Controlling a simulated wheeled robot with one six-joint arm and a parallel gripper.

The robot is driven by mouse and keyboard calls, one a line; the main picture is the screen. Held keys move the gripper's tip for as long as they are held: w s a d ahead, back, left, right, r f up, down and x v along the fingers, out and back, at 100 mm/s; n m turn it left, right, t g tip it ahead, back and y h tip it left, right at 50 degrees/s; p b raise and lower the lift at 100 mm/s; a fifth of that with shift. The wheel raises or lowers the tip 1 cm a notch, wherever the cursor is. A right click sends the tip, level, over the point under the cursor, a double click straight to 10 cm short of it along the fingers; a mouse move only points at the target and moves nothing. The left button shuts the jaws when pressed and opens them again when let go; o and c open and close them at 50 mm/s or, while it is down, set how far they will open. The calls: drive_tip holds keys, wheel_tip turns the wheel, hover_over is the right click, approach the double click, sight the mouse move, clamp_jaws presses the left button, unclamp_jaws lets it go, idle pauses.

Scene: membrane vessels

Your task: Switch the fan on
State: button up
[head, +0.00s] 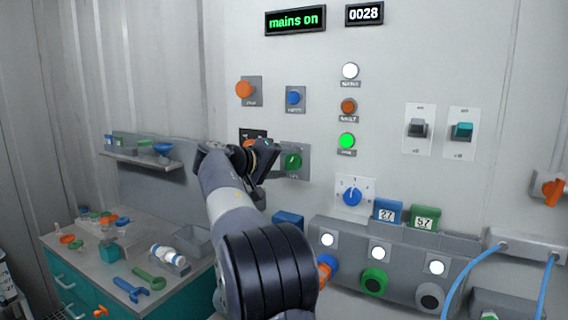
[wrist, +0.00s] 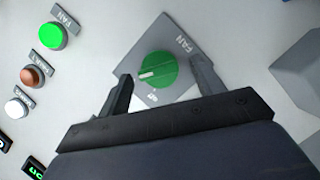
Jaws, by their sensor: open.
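The fan switch is a green round knob (head: 292,162) on a grey square plate on the wall panel. In the wrist view the knob (wrist: 158,69) has a white mark pointing to the picture's left, and its plate reads FAN. My gripper (head: 266,158) is at the knob and hides part of the plate in the head view. In the wrist view my gripper (wrist: 161,72) is open, with one finger on each side of the knob; contact cannot be told. The green lamp (head: 347,141) labelled FAN in the wrist view (wrist: 51,36) is bright.
An orange knob (head: 245,90) and a blue knob (head: 294,98) sit above. A blue dial (head: 352,196) is at lower right. A display (head: 295,20) reads "mains on". A bench (head: 95,258) with tools stands at lower left.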

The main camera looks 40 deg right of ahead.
drive_tip(key=a+r+b, duration=0.1)
drive_tip(key=a+r, duration=0.1)
drive_tip(key=a, duration=0.8)
drive_tip(key=shift+s+a, duration=0.3)
drive_tip(key=shift+r, duration=0.1)
drive_tip(key=d, duration=0.3)
drive_tip(key=d+f, duration=0.1)
drive_tip(key=d, duration=0.3)
drive_tip(key=d+f+p, duration=0.1)
drive_tip(key=d, duration=0.2)
drive_tip(key=shift+w+d+f, duration=0.1)
drive_tip(key=shift+w+d, duration=0.2)
